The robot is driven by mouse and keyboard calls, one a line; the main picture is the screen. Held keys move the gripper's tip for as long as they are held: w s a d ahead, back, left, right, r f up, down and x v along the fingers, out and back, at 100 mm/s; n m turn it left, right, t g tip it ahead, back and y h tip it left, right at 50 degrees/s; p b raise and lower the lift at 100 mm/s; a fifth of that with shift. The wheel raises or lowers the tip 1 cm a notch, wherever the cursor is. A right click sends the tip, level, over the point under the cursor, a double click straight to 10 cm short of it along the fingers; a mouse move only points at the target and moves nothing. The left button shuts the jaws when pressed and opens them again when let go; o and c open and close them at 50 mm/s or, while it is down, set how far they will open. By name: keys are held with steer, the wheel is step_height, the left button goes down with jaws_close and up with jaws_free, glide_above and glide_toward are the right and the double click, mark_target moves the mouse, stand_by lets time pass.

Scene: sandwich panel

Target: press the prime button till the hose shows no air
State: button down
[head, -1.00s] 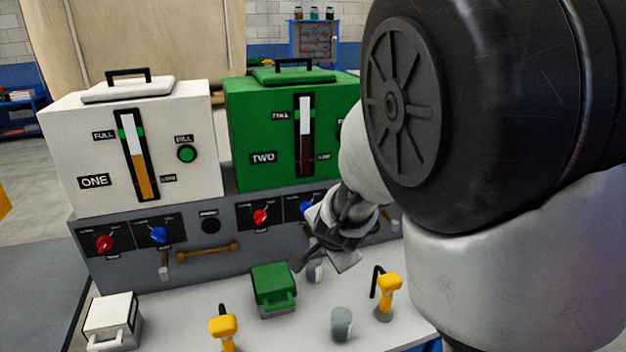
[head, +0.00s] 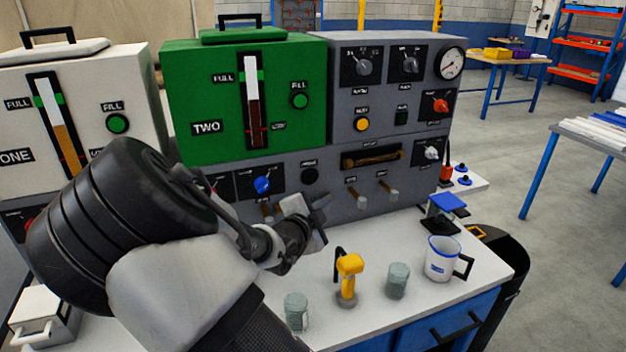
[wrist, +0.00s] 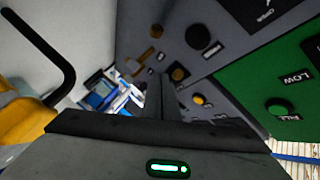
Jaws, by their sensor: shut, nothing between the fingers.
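My gripper (head: 320,212) is shut and empty, in front of the lower grey panel under the green tank TWO. Its shut fingers also show in the wrist view (wrist: 161,95). A black round button (head: 310,176) with a small label sits on that panel above my gripper, apart from it. A yellow-orange button (head: 362,124) sits higher on the right grey panel.
The green tank (head: 190,95) and white tank (head: 140,75) stand above the panel. Two spouts (head: 388,191) stick out of the panel right of my gripper.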

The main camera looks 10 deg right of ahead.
steer(key=p, duration=0.2)
glide_toward(316, 179)
steer(key=shift+w+d+f, duration=0.3)
steer(key=shift+w+d, duration=0.45)
steer(key=shift+d, duration=0.1)
steer(key=shift+w+d+f, duration=0.3)
steer(key=shift+w+d, duration=0.45)
steer(key=shift+d, duration=0.1)
stand_by(0.9)
steer(key=shift+w+a, duration=0.1)
steer(key=shift+w, duration=0.3)
steer(key=shift+w+a, duration=0.1)
steer(key=shift+w, duration=0.3)
stand_by(0.5)
stand_by(0.4)
steer(key=shift+s, duration=0.8)
steer(key=shift+s, duration=0.1)
